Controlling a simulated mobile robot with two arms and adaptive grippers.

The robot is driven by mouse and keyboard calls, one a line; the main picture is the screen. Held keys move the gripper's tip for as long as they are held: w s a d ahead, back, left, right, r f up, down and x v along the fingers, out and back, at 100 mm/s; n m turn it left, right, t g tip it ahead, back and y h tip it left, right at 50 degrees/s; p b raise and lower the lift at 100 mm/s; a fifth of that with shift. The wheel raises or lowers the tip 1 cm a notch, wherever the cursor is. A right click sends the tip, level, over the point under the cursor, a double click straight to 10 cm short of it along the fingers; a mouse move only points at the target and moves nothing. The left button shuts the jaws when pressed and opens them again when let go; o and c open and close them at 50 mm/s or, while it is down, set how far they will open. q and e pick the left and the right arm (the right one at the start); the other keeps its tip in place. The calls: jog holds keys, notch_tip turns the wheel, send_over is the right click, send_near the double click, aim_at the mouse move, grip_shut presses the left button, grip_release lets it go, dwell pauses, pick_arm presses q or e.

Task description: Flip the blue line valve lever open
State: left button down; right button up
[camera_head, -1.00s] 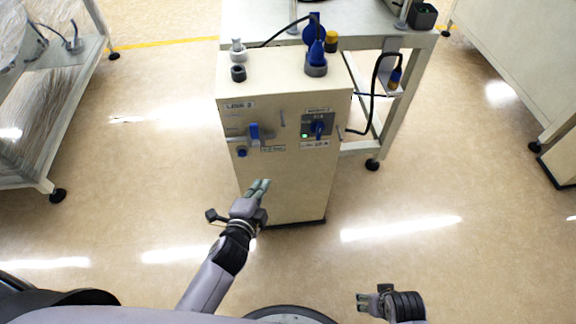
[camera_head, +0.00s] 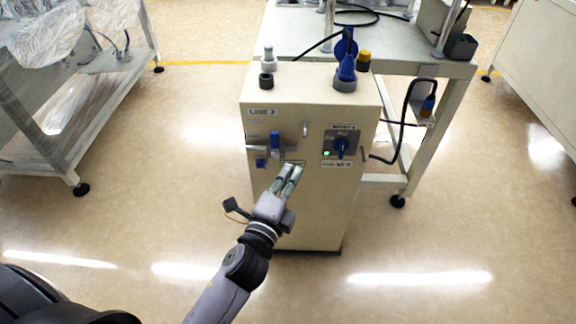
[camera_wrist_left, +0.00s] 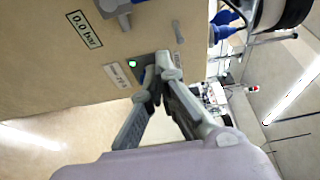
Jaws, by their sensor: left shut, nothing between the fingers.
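The blue valve lever (camera_head: 276,143) is on the front of a beige cabinet (camera_head: 330,215), at upper left below a "LINE 2" label. It stands upright across a short grey horizontal pipe. My left gripper (camera_head: 291,168) is shut and empty, in front of the cabinet face, below and slightly right of the lever. I cannot tell if its tips touch the face. My right gripper is out of view.
A blue rotary switch (camera_head: 342,147) with a green light sits right of the lever. A small blue knob (camera_head: 260,163) is below left. Fittings stand on the cabinet top, and a black cable (camera_head: 402,125) hangs at its right. A bench (camera_head: 425,62) stands behind.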

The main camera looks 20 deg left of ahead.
aim_at(275, 146)
pick_arm(q)
jog(key=w, duration=0.9)
jog(key=a, duration=0.1)
jog(key=s+a, duration=0.1)
jog(key=a, duration=0.1)
jog(key=shift+s+a, duration=0.2)
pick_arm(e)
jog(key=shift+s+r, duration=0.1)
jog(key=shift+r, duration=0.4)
pick_arm(q)
jog(key=shift+b, duration=0.3)
